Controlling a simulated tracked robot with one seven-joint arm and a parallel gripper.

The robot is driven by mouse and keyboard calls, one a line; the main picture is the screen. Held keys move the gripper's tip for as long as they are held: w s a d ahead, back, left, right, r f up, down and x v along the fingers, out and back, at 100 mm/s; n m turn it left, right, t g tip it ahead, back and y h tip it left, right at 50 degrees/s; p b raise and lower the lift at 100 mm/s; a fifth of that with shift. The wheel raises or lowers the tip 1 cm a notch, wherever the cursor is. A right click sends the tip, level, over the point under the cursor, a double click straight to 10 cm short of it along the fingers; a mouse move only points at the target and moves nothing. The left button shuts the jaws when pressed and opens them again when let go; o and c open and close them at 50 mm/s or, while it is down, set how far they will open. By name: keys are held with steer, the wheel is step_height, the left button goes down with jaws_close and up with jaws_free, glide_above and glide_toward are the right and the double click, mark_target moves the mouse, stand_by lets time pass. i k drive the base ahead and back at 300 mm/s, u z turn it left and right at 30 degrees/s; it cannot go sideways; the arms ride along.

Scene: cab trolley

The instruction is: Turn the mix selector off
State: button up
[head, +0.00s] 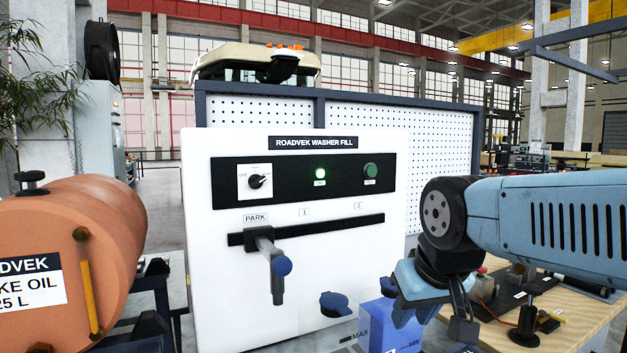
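The mix selector (258,182) is a small black rotary knob on a white square plate at the left of the black control strip. "OFF" is printed left of the knob. Its pointer seems to aim to the upper right, away from "OFF", but it is small. My gripper (434,318) hangs low at the right, pointing down, well right of and below the knob and touching nothing that I can see. Its fingers look apart, with nothing visible between them.
The white washer-fill panel (212,215) has a lit green lamp (320,174), a dark green button (370,171) and a lever (268,255) at PARK projecting below the knob. A blue container (385,335) sits below my gripper.

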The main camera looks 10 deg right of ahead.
mark_target(256, 182)
steer(key=z, duration=0.95)
steer(key=k, duration=1.9)
steer(key=u, duration=0.85)
steer(key=i, duration=1)
steer(key=u, duration=0.05)
